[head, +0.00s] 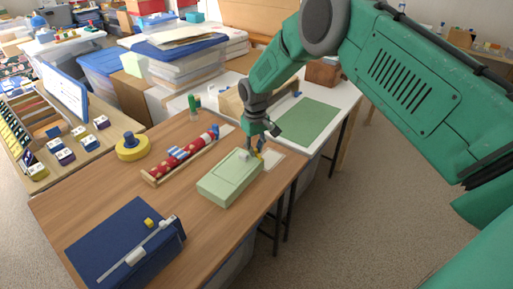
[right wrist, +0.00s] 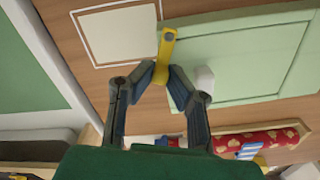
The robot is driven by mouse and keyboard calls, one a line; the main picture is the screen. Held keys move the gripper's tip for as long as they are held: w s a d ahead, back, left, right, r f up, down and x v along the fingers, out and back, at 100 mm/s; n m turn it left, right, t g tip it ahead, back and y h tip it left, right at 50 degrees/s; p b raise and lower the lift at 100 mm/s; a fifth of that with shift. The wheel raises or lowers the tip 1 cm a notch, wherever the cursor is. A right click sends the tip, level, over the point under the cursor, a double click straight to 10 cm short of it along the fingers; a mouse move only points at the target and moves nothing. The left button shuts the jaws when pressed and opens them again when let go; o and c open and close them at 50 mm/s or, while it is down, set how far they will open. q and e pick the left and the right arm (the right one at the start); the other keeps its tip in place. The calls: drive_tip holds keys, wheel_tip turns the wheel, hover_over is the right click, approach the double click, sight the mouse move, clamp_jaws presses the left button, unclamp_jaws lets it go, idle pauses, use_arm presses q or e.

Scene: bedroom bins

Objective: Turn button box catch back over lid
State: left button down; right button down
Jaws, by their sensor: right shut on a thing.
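The pale green button box (head: 230,177) lies on the wooden table, its lid (right wrist: 250,60) flat and closed. A small white knob (right wrist: 204,80) stands on the lid near the edge by my gripper. The yellow catch (right wrist: 167,45) is at the box's end, its round pivot on the rim; it points along that end towards my fingers, not across the lid. My right gripper (right wrist: 161,78) is shut on the catch's free end. In the head view the gripper (head: 255,148) partly hides the catch. My left gripper is not in view.
A pale outlined rectangle (head: 272,164) lies on the table beside the box. A red patterned roll in a wooden tray (head: 182,157), a yellow ring with a blue knob (head: 133,146) and a dark blue box (head: 125,245) share the table. Bare wood surrounds the green box's near side.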

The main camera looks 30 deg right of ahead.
drive_tip(key=shift+a+n, duration=0.1)
drive_tip(key=shift+n, duration=0.3)
drive_tip(key=c, duration=1.6)
unclamp_jaws()
